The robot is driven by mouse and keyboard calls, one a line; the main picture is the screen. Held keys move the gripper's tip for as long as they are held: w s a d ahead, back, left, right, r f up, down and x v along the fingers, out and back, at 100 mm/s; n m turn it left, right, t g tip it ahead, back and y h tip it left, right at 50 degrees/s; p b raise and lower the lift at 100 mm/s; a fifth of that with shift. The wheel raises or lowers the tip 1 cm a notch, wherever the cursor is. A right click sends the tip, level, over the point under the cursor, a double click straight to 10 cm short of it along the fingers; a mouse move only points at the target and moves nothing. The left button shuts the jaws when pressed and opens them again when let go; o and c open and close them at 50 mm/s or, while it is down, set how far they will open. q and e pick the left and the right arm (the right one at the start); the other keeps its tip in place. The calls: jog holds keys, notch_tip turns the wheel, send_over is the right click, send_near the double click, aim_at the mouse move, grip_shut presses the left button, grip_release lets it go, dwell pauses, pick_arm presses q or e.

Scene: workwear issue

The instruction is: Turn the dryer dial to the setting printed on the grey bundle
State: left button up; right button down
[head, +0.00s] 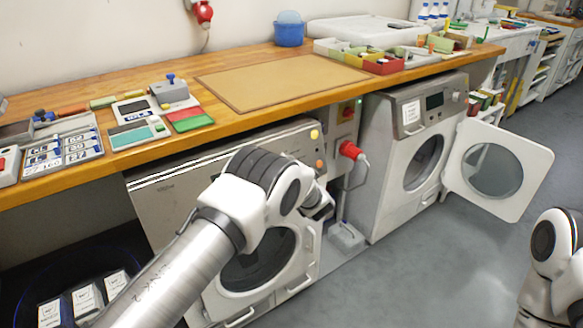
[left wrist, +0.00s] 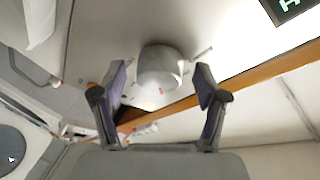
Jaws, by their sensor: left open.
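My left gripper (head: 320,205) is at the right front of the near machine (head: 165,200) in the head view; my arm covers part of that machine. In the left wrist view my left gripper (left wrist: 160,88) is open, with a pale round knob (left wrist: 162,68) showing between its fingers; contact cannot be told. A dark display (left wrist: 288,8) with a green character is at the top right there. The far machine (head: 400,180) also has a display (head: 435,101) and a small knob (head: 456,96). Labelled bundles (head: 85,300) lie at lower left; I cannot tell which is grey, and their print is unreadable.
The far machine's round door (head: 495,170) stands open to the right. The wooden worktop (head: 240,60) holds number cards (head: 62,152), a brown mat (head: 280,82) and trays.

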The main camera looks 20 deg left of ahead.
pick_arm(q)
jog(key=v, duration=0.7)
jog(key=shift+s, duration=0.15)
